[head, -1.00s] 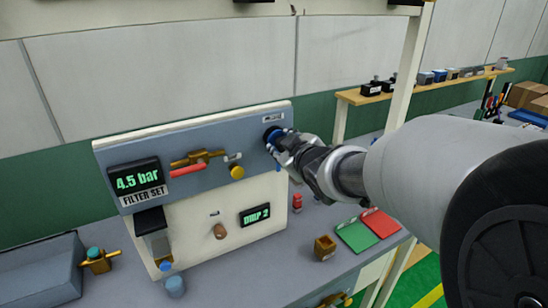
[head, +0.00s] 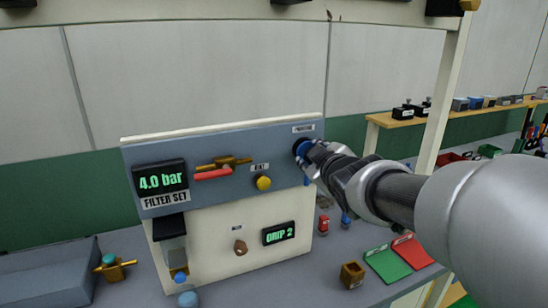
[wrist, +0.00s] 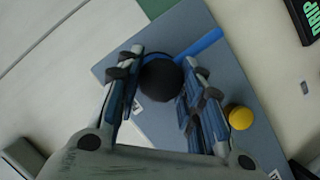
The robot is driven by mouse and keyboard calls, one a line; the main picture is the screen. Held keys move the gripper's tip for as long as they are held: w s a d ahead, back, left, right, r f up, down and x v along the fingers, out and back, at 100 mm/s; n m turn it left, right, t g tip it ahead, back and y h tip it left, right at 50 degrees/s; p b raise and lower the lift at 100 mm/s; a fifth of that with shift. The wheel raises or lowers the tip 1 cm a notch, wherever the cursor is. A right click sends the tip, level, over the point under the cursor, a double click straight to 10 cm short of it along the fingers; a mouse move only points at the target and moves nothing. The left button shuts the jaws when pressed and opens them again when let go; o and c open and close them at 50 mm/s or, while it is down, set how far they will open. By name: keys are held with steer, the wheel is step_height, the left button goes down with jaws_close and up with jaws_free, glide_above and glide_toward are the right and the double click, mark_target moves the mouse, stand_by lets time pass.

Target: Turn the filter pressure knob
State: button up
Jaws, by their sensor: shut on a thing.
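The filter pressure knob is a dark round knob with a blue pointer (wrist: 161,80) in the wrist view, on the blue-grey panel (head: 230,188). My gripper (wrist: 158,92) is shut on it, one finger on each side. In the head view my gripper (head: 308,158) reaches the panel's upper right, where only a blue part of the knob shows past the fingers. The label above it is too small to read surely. The filter set display (head: 161,179) reads 4.0 bar in green.
A red-handled brass valve (head: 215,172) and a yellow button (head: 264,183) are on the same panel. Below are a brown knob (head: 240,246) and a second display (head: 278,233). A brass cup (head: 352,274) and green and red pads (head: 388,265) lie on the bench.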

steer(key=o, duration=1.1)
steer(key=shift+c, duration=0.2)
steer(key=v, duration=1.2)
